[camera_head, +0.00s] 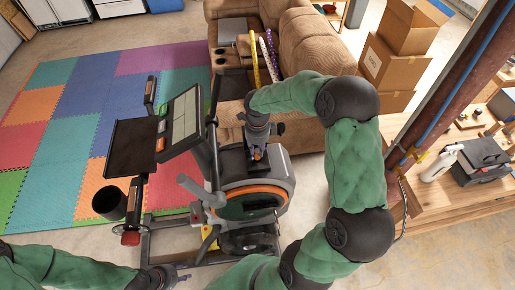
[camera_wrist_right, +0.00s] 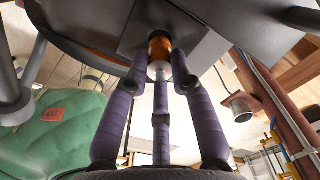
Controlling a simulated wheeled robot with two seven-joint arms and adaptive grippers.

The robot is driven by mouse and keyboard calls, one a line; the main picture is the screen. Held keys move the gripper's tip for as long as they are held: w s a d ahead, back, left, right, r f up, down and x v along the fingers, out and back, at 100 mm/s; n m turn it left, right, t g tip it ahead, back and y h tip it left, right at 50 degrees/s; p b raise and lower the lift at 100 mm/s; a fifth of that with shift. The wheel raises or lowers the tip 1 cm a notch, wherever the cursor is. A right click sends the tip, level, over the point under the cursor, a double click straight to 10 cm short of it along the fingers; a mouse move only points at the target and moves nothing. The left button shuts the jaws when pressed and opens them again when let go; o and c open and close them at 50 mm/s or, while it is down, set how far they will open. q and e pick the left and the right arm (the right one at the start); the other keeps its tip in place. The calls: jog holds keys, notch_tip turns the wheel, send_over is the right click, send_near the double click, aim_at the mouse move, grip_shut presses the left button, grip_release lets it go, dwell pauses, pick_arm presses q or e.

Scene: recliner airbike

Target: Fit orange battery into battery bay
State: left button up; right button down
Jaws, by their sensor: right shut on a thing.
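The orange battery (camera_wrist_right: 160,47), a short cylinder with a dark band, is in the right wrist view between the fingertips of my right gripper (camera_wrist_right: 161,80). The gripper is shut on it, and its pale end faces the camera. Its far end meets or lies just before a dark grey panel (camera_wrist_right: 205,45); I cannot tell whether it is inside an opening. In the head view my right gripper (camera_head: 256,152) reaches down at the exercise bike (camera_head: 262,188), over its dark housing. The battery bay cannot be made out clearly. My left gripper (camera_head: 170,277) is low at the left, its fingers unclear.
The bike's console (camera_head: 180,118) and black tray (camera_head: 132,147) stand left of my right gripper. A brown recliner (camera_head: 315,45) is behind. A wooden workbench (camera_head: 470,190) with tools is at right. Coloured floor mats (camera_head: 60,140) lie at left.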

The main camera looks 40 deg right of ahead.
aim_at(258, 150)
dwell(0.5)
jog(key=shift+f+b, duration=1.65)
jog(key=shift+b, duration=0.25)
jog(key=c, duration=1)
grip_release()
notch_tip(258, 150, up, 12)
dwell(0.4)
